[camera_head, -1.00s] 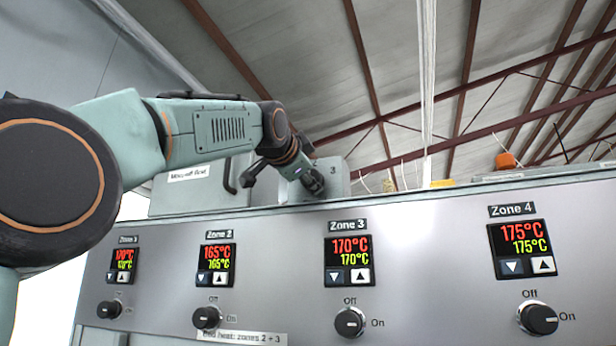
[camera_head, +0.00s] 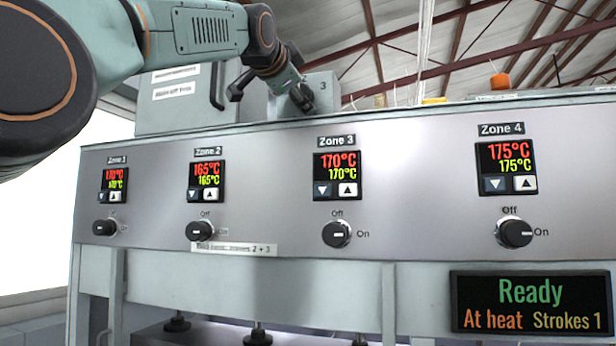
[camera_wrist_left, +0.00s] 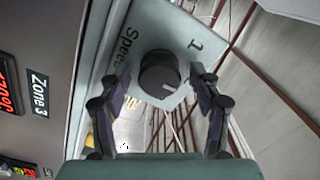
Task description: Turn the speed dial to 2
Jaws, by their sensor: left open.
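The speed dial (camera_wrist_left: 158,72) is a round black knob on a pale plate marked "Speed" and "1" in the left wrist view. Its white mark points to the lower right of that picture, away from the "1"; I cannot read a number there. My left gripper (camera_wrist_left: 161,84) is open, with one finger on either side of the dial; I cannot tell whether they touch it. In the head view my left gripper (camera_head: 270,93) is in front of the grey box (camera_head: 322,101) marked "3" on top of the press, and the dial is hidden. My right gripper is not in view.
Below the box, the press front panel (camera_head: 290,165) carries several zone displays and black knobs, including the Zone 3 knob (camera_head: 337,234). A status screen (camera_head: 530,302) reads "Ready, At heat, Strokes 1". An orange beacon (camera_head: 500,81) stands at the right.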

